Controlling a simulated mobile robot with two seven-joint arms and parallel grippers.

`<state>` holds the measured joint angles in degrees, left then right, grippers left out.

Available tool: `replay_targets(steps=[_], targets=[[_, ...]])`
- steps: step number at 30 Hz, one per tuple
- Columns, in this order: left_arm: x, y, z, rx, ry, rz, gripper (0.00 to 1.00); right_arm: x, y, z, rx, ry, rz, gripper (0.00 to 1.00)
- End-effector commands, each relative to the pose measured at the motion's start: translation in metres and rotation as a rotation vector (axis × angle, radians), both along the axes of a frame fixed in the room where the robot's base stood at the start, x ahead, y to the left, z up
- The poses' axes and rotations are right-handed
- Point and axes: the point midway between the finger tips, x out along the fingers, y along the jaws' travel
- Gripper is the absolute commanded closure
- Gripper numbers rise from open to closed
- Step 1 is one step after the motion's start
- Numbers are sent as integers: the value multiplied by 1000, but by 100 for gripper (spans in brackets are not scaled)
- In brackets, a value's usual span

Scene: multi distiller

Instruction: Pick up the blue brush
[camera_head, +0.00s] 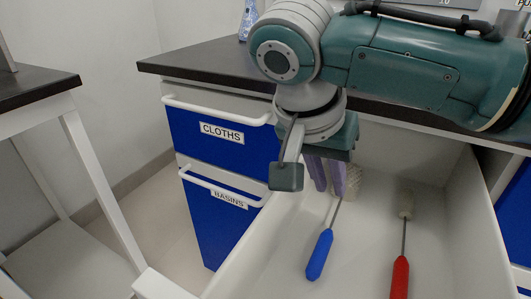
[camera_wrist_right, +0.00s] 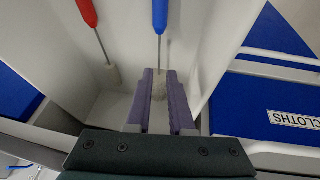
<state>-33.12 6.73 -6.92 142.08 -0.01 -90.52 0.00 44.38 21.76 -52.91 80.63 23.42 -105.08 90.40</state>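The blue brush lies in the open white drawer, with its blue handle (camera_head: 320,255) toward the front and its pale bristle head (camera_head: 354,178) farther back, partly hidden by my gripper. My right gripper (camera_head: 328,188) reaches down over the drawer with its purple fingers near the brush's head end. In the right wrist view, the fingers (camera_wrist_right: 160,74) are apart, and the pale bristle head (camera_wrist_right: 159,87) shows between them. The blue handle (camera_wrist_right: 160,15) lies beyond the fingertips. I see no clear contact. My left gripper is out of view.
A red brush (camera_head: 400,278) lies to the right in the same drawer. The white drawer walls (camera_head: 480,230) rise close around the brushes. A blue cabinet (camera_head: 220,145) labelled CLOTHS and BASINS stands to the left, under a dark worktop (camera_head: 205,62).

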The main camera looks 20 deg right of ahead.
Motion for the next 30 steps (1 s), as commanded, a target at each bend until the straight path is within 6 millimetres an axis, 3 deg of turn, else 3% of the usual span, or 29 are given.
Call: replay_targets(steps=[1,8,15,24,30], targets=[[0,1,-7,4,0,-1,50,0,-4,-11,-3,2,0,80],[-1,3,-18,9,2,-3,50,3,-12,-31,-2,1,2,80],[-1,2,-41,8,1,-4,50,5,-25,-65,0,1,2,80],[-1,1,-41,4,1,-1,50,6,-28,-69,1,1,4,80],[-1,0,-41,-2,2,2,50,6,-28,-69,1,1,4,100]])
